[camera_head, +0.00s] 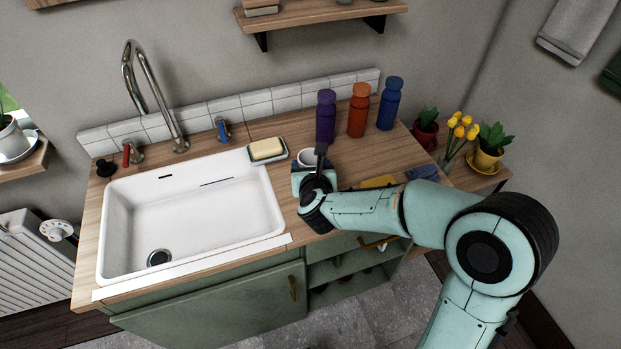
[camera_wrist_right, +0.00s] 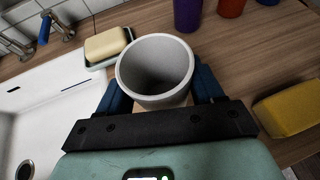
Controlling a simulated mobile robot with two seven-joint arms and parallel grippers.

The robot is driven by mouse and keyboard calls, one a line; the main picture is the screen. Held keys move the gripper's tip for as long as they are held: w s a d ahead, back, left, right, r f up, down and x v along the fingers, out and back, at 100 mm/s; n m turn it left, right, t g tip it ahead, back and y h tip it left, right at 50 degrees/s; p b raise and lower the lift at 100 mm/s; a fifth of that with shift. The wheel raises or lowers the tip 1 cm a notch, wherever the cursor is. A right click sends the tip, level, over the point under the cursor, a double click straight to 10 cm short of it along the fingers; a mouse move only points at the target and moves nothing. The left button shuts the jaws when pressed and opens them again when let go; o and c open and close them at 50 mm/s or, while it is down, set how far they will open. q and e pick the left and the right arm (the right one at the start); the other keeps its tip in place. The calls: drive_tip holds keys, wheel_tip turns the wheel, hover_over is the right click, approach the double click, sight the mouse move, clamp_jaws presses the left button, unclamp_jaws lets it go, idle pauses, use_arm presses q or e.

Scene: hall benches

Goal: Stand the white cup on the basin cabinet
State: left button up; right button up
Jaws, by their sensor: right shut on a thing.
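The white cup (camera_wrist_right: 154,72) is upright between the two fingers of my right gripper (camera_wrist_right: 158,90) in the right wrist view. The gripper is shut on it. In the head view the cup (camera_head: 307,157) shows only in part, behind my right gripper (camera_head: 317,168). The cup is over the wooden top of the basin cabinet (camera_head: 345,172), just right of the sink. Whether its base touches the wood is hidden. My left gripper is not in view.
A soap dish with yellow soap (camera_head: 266,149) stands close behind the cup, left of it. Purple (camera_head: 326,116), orange (camera_head: 358,110) and blue (camera_head: 389,103) bottles stand at the back. A yellow sponge (camera_head: 379,182) lies to the right. The white sink (camera_head: 190,213) fills the left.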

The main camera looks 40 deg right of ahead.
drive_tip(key=shift+f+b, duration=0.4)
drive_tip(key=shift+f, duration=1.45)
drive_tip(key=shift+f+b, duration=0.2)
drive_tip(key=shift+b, duration=0.1)
drive_tip(key=o, duration=1.2)
drive_tip(key=shift+r, duration=0.1)
drive_tip(key=shift+r+p, duration=0.15)
drive_tip(key=shift+p, duration=0.15)
drive_tip(key=p+v, duration=0.1)
drive_tip(key=v, duration=1.1)
